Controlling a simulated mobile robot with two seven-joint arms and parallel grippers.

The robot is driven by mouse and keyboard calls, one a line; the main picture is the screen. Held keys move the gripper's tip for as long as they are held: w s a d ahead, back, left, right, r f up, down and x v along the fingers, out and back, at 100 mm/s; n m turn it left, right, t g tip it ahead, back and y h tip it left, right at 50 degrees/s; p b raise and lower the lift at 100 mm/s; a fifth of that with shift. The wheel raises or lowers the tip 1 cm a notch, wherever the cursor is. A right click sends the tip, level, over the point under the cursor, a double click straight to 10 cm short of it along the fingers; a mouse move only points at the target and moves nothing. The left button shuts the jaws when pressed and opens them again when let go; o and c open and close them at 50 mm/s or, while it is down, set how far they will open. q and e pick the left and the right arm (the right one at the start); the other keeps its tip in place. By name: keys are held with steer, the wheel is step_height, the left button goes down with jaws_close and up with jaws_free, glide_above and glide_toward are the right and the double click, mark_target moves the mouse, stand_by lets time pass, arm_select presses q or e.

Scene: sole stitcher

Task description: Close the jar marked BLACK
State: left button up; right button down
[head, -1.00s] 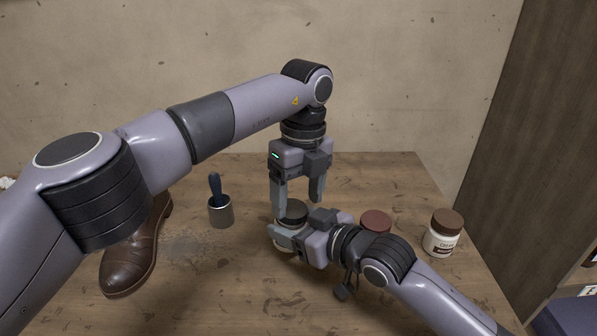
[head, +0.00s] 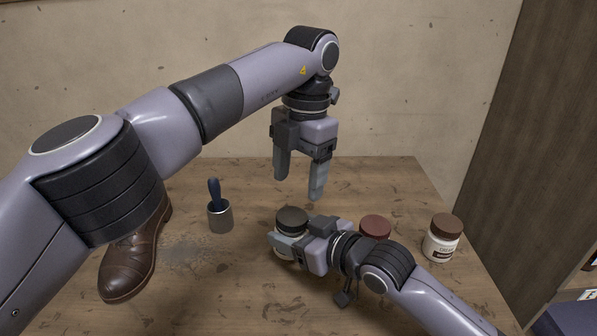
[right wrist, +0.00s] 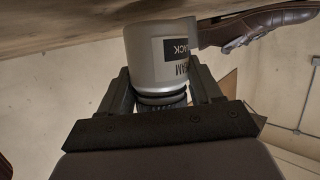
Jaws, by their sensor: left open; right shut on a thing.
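The jar marked BLACK (head: 283,254) is at the middle of the table, with a dark lid (head: 292,219) on its top. I cannot tell how tightly the lid sits. My right gripper (head: 279,243) is shut around the jar's side, covering much of it. In the right wrist view the jar (right wrist: 155,55) appears upside down between the fingers, with part of a label ending in "ACK". My left gripper (head: 299,186) is open and empty, pointing down above the lid, clear of it.
A jar with a red-brown lid (head: 375,227) stands behind my right arm. A cream jar with a brown lid (head: 442,240) stands at the right. A metal cup with a blue-handled tool (head: 220,216) and a brown shoe (head: 131,265) are at the left.

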mark_target(296, 217)
arm_select(q)
steer(key=shift+r, duration=0.1)
stand_by(0.3)
steer(key=shift+s+a+f, duration=0.1)
steer(key=shift+a+f, duration=0.1)
steer(key=shift+f, duration=1.8)
steer(key=shift+s+a+f, duration=0.1)
steer(key=shift+a+f, duration=0.05)
steer(key=shift+f, duration=1.85)
steer(key=c, duration=0.9)
steer(key=shift+s+d+m, duration=0.15)
steer(key=shift+m, duration=1.85)
